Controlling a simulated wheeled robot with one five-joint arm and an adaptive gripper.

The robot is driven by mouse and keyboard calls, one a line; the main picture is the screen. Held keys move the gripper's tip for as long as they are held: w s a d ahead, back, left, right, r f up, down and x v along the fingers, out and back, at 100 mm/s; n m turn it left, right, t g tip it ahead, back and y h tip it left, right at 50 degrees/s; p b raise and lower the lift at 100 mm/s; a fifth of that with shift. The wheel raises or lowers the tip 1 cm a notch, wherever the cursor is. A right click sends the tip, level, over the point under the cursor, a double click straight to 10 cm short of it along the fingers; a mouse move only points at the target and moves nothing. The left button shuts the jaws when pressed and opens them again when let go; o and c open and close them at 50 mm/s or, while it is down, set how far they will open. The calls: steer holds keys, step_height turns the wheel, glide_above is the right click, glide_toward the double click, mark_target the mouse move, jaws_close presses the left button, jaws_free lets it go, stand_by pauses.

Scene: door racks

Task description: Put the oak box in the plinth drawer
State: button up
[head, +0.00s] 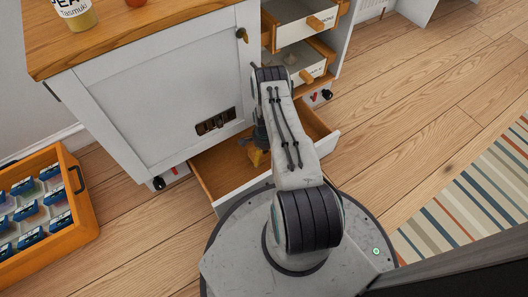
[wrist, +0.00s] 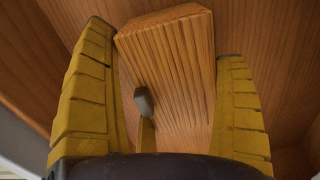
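The plinth drawer (head: 205,173) is pulled out at the foot of the white cabinet. My arm reaches down over it, with my gripper (head: 258,158) low inside the drawer. In the wrist view the oak box (wrist: 180,60), a ribbed wooden block, shows between and beyond the yellow fingers of my gripper (wrist: 165,85). The fingers are spread wide, with a small gap visible on the box's right side; contact on the left is unclear. Wooden drawer surfaces surround the box. In the head view my arm and gripper hide the box.
Two upper drawers (head: 300,25) stand open at the back right of the cabinet (head: 160,90). An orange crate (head: 80,225) with several packets is on the floor at left. A striped rug (head: 475,190) lies at right. Wooden floor between is clear.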

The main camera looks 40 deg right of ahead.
steer(key=shift+o, duration=0.6)
steer(key=shift+r, duration=0.3)
step_height(320, 180, up, 12)
steer(key=p, duration=0.5)
steer(key=shift+f, duration=0.15)
